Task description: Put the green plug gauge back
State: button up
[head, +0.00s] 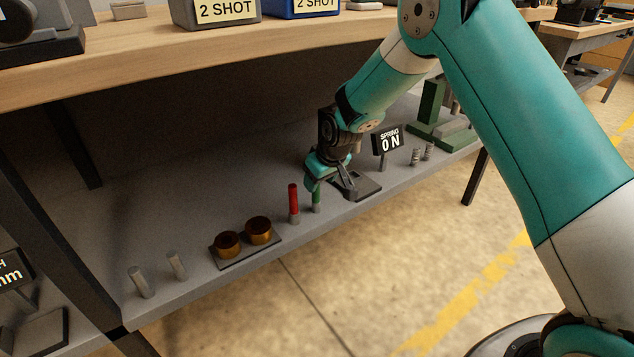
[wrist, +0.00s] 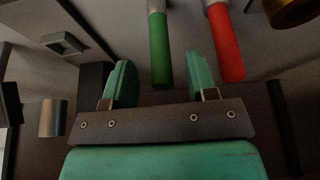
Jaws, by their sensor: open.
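The green plug gauge (head: 316,198) stands on the grey lower shelf, next to the red plug gauge (head: 293,200). My gripper (head: 315,182) is over the green gauge and hides its upper part in the head view. In the wrist view the green gauge (wrist: 160,50) has its grey metal end at the top of the picture. Its green handle end shows between the two teal fingers of my open gripper (wrist: 162,75), with a gap on each side.
A dark holder with two copper-coloured rings (head: 245,258) and two grey pins (head: 160,272) stand to the left. The "SPRING 0 N" display (head: 388,142), small springs (head: 422,155) and a green stand (head: 435,115) are to the right. The wooden bench top (head: 150,62) lies above the shelf.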

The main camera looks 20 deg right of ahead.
jog(key=p+v, duration=0.3)
jog(key=v, duration=1.1)
jog(key=shift+p, duration=0.35)
